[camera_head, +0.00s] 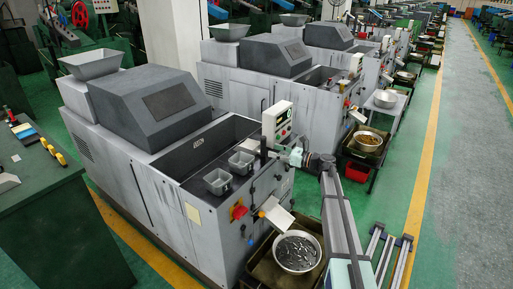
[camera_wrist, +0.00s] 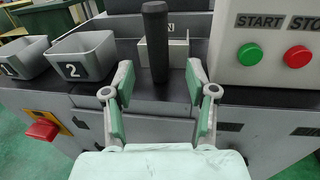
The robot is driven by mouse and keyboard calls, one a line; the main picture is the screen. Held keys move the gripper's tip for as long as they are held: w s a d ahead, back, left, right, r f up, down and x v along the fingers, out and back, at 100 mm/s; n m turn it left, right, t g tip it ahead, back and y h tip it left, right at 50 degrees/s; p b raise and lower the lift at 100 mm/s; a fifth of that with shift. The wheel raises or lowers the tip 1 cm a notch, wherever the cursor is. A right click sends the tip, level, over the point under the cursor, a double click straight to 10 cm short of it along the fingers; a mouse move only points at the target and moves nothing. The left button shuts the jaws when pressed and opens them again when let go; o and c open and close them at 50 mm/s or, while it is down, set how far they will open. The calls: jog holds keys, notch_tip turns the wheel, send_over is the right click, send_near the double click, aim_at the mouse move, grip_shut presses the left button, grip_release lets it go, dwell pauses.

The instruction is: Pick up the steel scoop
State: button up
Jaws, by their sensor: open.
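The steel scoop (camera_wrist: 178,53) shows in the wrist view, on the dark top of the machine. Its black handle (camera_wrist: 155,42) points up, and pale metal shows behind it on both sides. My gripper (camera_wrist: 160,87) is open and empty, with one pale green finger on each side of the handle as seen in the picture. I cannot tell whether the handle is within finger reach in depth. In the head view my gripper (camera_head: 290,156) is over the near machine's front edge, beside the control box. I cannot make out the scoop clearly there.
Two grey bins (camera_head: 218,181) stand left of the scoop; one reads 2 (camera_wrist: 84,55). A control box (camera_wrist: 268,45) with green and red buttons is close on the right. Below is a bowl of metal parts (camera_head: 297,252). More machines stand behind.

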aim_at(263, 152)
jog(key=shift+p+x, duration=0.65)
jog(key=shift+x, duration=2.55)
jog(key=shift+s, duration=0.15)
grip_shut()
